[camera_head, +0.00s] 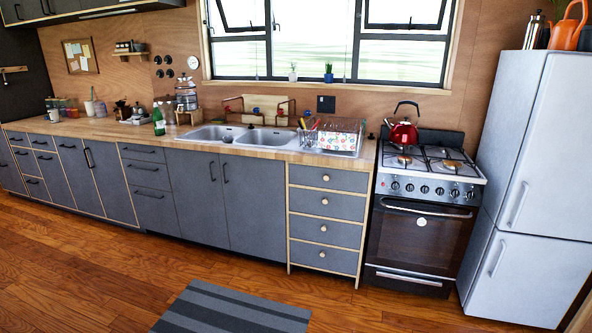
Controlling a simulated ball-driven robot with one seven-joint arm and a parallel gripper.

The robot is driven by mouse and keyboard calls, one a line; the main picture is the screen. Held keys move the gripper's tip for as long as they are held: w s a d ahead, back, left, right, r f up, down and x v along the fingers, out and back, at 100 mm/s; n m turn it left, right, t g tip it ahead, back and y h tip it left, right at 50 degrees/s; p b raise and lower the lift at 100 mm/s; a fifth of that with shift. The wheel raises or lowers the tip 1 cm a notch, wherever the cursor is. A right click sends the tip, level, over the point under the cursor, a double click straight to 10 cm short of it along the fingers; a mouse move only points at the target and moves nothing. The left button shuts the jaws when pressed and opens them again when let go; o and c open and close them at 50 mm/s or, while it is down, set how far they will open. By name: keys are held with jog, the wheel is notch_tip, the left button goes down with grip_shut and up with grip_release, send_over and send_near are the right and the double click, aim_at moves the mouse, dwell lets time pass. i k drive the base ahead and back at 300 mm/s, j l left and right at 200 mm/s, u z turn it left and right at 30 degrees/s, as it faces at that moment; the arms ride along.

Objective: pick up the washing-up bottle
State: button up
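A green bottle (158,121), which looks like the washing-up bottle, stands upright on the wooden worktop (95,126). It is just left of the double sink (232,134), near the front of the worktop. A glass coffee maker or jar (186,95) stands behind it to the right. The label on the bottle is too small to read. My gripper is not in view.
Dark cabinets run below the worktop, with a stove (421,215) and a fridge (533,180) at the right. A red kettle (403,133) sits on the stove. A dish rack (332,136) is right of the sink. A striped rug (232,310) lies on otherwise clear wooden floor.

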aim_at(159, 128)
jog(key=i+l+u, duration=0.1)
jog(key=i, duration=0.4)
jog(key=i+l+u, duration=0.1)
jog(key=i, duration=0.45)
jog(key=i+l+u, duration=0.1)
jog(key=i, duration=0.4)
jog(key=i+j+u, duration=0.15)
jog(key=i+u, duration=0.25)
jog(key=i, duration=0.15)
jog(key=i+u, duration=0.4)
jog(key=i+l+u, duration=0.2)
jog(key=i+u, duration=0.2)
jog(key=i, duration=0.25)
jog(key=i+j+z, duration=0.15)
jog(key=i, duration=0.35)
jog(key=i+j+z, duration=0.15)
jog(key=i, duration=0.4)
jog(key=i+j+z, duration=0.15)
jog(key=i+j, duration=0.2)
jog(key=i, duration=0.15)
